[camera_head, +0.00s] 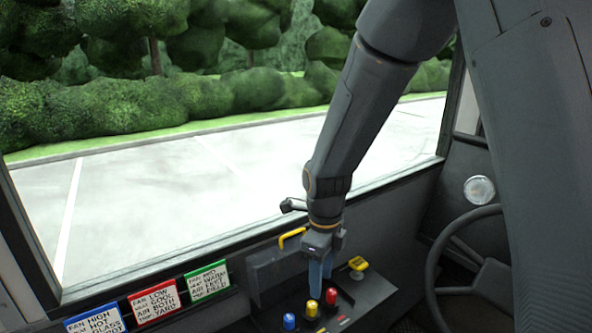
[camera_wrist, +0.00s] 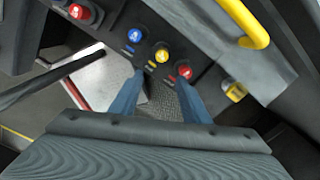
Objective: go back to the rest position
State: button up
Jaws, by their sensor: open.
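My gripper (camera_head: 320,277) points down over a dark control panel below the window. Its two blue fingers are apart with nothing visible between them, as the wrist view (camera_wrist: 164,98) also shows. A blue knob (camera_head: 290,321), a yellow knob (camera_head: 312,309) and a red knob (camera_head: 331,296) sit in a row on the panel close to the fingertips. In the wrist view the blue knob (camera_wrist: 134,35), yellow knob (camera_wrist: 162,56) and red knob (camera_wrist: 184,72) lie just beyond the fingertips. I cannot tell whether the fingers touch any knob.
A yellow handle (camera_head: 292,237) and a yellow switch (camera_head: 357,264) are near the gripper. A steering wheel (camera_head: 436,270) stands at the right. Blue (camera_head: 95,319), red (camera_head: 155,302) and green (camera_head: 207,280) cards line the left. Another red knob (camera_wrist: 79,12) shows in the wrist view.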

jog(key=s+d+r+n, duration=0.4)
jog(key=s+d+n, duration=0.9)
jog(key=n, duration=1)
jog(key=shift+s+r+n, duration=0.2)
jog(key=shift+s+n, duration=0.1)
jog(key=shift+s, duration=0.25)
